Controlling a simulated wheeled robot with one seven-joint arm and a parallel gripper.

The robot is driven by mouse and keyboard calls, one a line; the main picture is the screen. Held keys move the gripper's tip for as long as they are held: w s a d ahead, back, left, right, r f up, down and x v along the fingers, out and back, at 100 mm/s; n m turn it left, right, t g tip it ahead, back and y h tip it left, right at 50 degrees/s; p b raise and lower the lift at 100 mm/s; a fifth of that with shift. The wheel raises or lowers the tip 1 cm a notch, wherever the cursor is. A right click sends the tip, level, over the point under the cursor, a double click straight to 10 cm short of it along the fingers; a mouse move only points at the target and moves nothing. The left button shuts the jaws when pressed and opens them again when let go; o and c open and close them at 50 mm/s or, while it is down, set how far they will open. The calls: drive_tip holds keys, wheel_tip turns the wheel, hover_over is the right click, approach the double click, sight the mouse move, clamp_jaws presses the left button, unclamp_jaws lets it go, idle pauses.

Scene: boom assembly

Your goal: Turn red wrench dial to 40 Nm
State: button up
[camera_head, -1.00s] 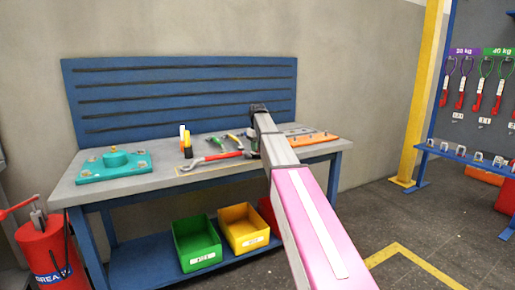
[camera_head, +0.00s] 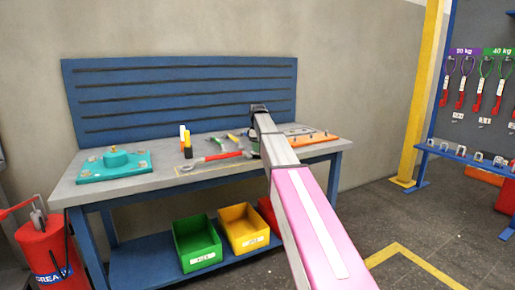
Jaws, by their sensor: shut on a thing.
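The red wrench (camera_head: 218,157) lies on the grey top of the blue workbench, right of centre. Its grey head points left and its red handle runs right towards my gripper. My gripper (camera_head: 250,153) is down at the right end of the wrench and largely hidden behind my own grey and pink arm. It is shut on the wrench's right end, where a grey part shows beside the red. The dial and its scale are too small and hidden to read.
A teal plate with a round hub (camera_head: 115,160) sits at the bench's left. Yellow and white bottles (camera_head: 186,142) stand behind the wrench, near green-handled tools (camera_head: 233,138). Green (camera_head: 197,243) and yellow (camera_head: 243,228) bins sit below.

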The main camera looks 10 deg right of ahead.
idle(0.4)
drive_tip(key=o, duration=0.9)
drive_tip(key=shift+r, duration=0.1)
wheel_tip(320, 180, up, 11)
drive_tip(key=shift+f, duration=0.2)
